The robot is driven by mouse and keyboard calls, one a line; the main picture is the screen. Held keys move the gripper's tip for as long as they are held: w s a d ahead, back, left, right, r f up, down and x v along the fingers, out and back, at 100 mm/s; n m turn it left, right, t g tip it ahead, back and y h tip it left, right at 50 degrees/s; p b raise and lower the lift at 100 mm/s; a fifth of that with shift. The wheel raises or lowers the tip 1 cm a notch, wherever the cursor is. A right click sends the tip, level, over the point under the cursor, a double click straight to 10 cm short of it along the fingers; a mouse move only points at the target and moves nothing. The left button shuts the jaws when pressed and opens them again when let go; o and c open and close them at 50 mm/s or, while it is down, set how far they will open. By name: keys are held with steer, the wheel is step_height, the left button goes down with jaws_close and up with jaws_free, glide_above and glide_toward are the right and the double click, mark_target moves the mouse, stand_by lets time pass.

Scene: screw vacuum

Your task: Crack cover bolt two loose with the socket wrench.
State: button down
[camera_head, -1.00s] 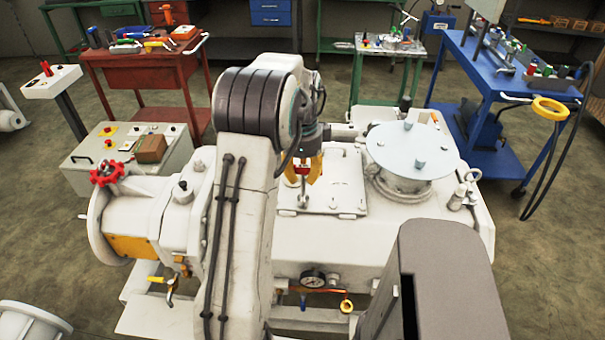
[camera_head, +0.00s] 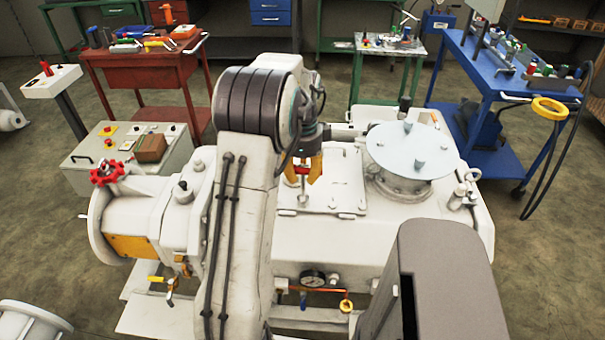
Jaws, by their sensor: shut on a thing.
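My gripper (camera_head: 303,172), with yellow fingers, is shut on the red-handled socket wrench (camera_head: 302,190). The wrench hangs upright over the square cover plate (camera_head: 337,190) on top of the white vacuum pump. Its lower end reaches down to the near left part of the plate, by a bolt there; I cannot tell whether the socket sits fully on the bolt head. Another cover bolt (camera_head: 362,206) shows at the plate's near right corner. My arm hides part of the plate's left side.
A round grey lid (camera_head: 411,148) with knobs stands right of the plate. A pressure gauge (camera_head: 313,278) is on the pump's front. A red cart (camera_head: 142,60), a green table (camera_head: 390,46) and a blue cart (camera_head: 515,70) stand behind. A grey control box (camera_head: 130,155) stands left.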

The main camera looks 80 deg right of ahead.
steer(key=shift+f+b, duration=0.45)
steer(key=shift+f, duration=0.15)
steer(key=shift+n, duration=0.4)
steer(key=shift+s+r+n+p, duration=0.15)
steer(key=shift+n+p, duration=0.35)
steer(key=shift+n, duration=2.4)
steer(key=shift+s+d+n+p, duration=0.1)
steer(key=shift+n+p, duration=0.25)
steer(key=shift+n, duration=2.95)
steer(key=shift+r+p, duration=1.25)
steer(key=shift+r, duration=0.2)
